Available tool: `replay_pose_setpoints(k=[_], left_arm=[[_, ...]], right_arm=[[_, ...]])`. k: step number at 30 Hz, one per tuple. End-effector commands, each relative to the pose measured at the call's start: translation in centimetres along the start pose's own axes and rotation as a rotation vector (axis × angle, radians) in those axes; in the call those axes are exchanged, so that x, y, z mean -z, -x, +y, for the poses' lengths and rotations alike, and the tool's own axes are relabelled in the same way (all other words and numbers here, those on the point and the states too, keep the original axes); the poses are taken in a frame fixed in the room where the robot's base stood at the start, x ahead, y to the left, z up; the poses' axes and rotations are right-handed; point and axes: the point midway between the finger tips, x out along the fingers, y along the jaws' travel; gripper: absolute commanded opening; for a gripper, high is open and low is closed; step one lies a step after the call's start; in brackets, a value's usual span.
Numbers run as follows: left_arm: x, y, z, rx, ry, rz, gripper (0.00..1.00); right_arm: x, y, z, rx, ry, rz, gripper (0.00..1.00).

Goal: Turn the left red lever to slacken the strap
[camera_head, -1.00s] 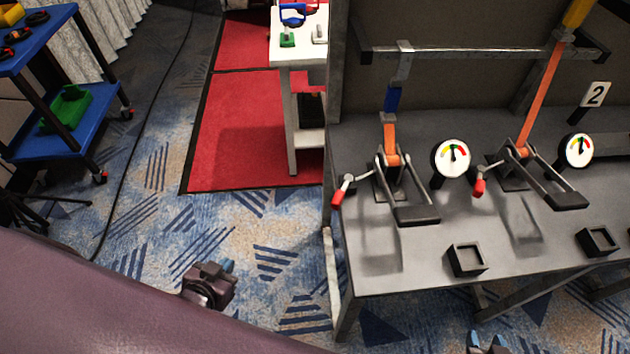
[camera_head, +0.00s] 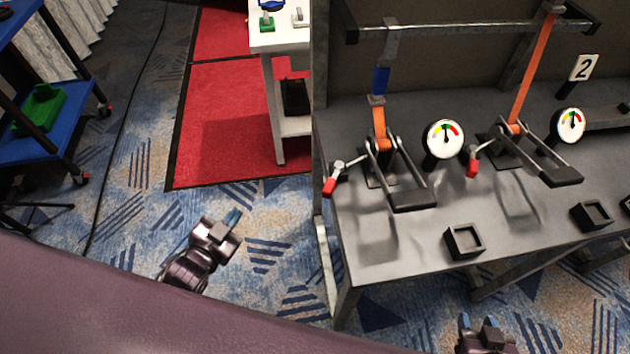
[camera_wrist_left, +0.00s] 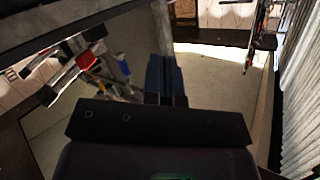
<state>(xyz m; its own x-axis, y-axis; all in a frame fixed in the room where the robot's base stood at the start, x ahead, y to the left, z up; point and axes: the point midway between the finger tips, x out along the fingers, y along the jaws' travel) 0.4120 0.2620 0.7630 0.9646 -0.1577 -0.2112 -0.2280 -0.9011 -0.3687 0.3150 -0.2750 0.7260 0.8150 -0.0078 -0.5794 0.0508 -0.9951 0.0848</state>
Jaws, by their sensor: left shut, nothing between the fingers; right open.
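The left red lever (camera_head: 330,187) is a red grip on a short metal rod at the left ratchet (camera_head: 385,155), on the grey table's left edge. The orange strap (camera_head: 379,127) rises from that ratchet to a blue piece and a grey hook over the bar. My left gripper (camera_head: 234,216) is shut and empty, above the carpet, left of the table and apart from the lever. Its blue fingers (camera_wrist_left: 165,78) are together in the left wrist view. My right gripper (camera_head: 478,321) is open and empty at the bottom edge, in front of the table.
A dial gauge (camera_head: 443,139) stands right of the left ratchet. A black square holder (camera_head: 464,241) sits near the front edge. Carpet lies open left of the table.

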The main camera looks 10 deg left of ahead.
Motion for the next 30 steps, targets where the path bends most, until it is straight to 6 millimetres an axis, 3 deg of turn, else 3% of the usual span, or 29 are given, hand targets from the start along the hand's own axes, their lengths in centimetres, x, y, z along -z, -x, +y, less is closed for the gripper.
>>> replay_pose_setpoints(k=[1, 6, 12, 21, 30], left_arm=[[0.4, -2.1, 0.1, -0.028, -0.084, 0.095, 0.00], [3.6, -6.7, 0.2, -0.122, -0.351, 0.429, 0.00], [5.9, -10.0, 0.8, -0.279, -0.643, 0.812, 0.00], [5.5, -12.1, -0.5, -0.592, -0.979, 1.280, 0.00], [4.8, -12.5, -2.5, -0.759, -1.087, 1.452, 0.00]], right_arm=[[-0.8, -0.4, -0.1, 0.002, 0.002, -0.009, 0.43], [-1.3, -1.3, -0.2, 0.007, 0.007, -0.011, 0.43], [-2.3, -2.2, -0.3, 0.012, 0.015, -0.027, 0.43], [-3.9, -3.0, -0.6, 0.018, 0.017, -0.053, 0.43], [-3.7, -3.6, -0.8, 0.022, 0.019, -0.047, 0.43]])
